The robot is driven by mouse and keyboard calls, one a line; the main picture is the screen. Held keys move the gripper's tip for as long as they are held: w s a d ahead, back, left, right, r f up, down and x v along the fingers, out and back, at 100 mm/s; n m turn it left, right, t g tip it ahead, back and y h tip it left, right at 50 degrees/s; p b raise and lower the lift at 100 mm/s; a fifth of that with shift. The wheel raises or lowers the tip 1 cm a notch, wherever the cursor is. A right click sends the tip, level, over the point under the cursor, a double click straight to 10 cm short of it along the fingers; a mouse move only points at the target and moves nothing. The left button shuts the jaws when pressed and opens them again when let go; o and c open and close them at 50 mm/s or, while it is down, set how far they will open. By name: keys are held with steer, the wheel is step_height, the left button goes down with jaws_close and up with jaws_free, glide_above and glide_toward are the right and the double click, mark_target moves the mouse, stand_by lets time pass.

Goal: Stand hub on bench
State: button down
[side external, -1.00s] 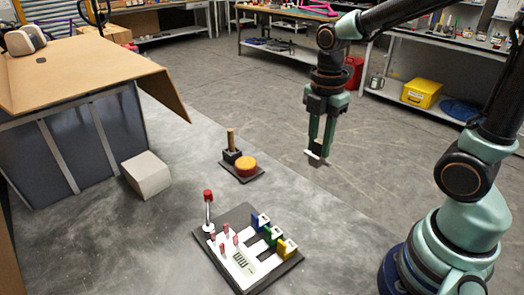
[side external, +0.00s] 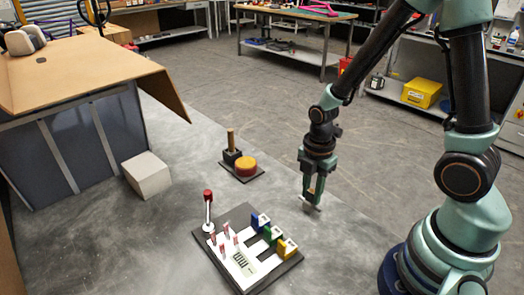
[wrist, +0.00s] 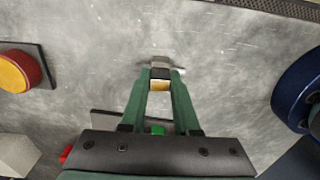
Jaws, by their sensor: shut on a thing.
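My gripper (side external: 313,190) points straight down over the right part of the grey bench (side external: 345,250). It is shut on a small part, which I take to be the hub (side external: 311,207). The hub shows as a pale and dark piece at the fingertips in the side view, low over the bench. In the wrist view, the hub (wrist: 160,73) is grey with a tan face below it, and sits between the green fingertips (wrist: 160,88). The fingers hide part of it. I cannot tell whether it touches the bench.
A dark board (side external: 278,262) with a white panel, red pegs, a red-topped lever and blue, green and yellow blocks lies left of my gripper. A dark plate with an orange button (side external: 246,166) is farther back. A pale block (side external: 147,175) stands left. Bench around the gripper is clear.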

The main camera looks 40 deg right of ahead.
steer(key=shift+f, duration=0.1)
steer(key=c, duration=0.7)
jaws_free()
steer(key=shift+f, duration=0.1)
steer(key=shift+o, duration=0.2)
step_height(320, 180, up, 12)
steer(key=f, duration=0.1)
step_height(320, 180, up, 10)
steer(key=m+t, duration=0.5)
steer(key=m, duration=1)
glide_above(312, 190)
steer(key=s+a, duration=0.1)
steer(key=m, duration=0.1)
steer(key=r+m, duration=0.1)
steer(key=m, duration=0.1)
steer(key=shift+s+a+t, duration=0.1)
steer(key=shift+s+t, duration=0.2)
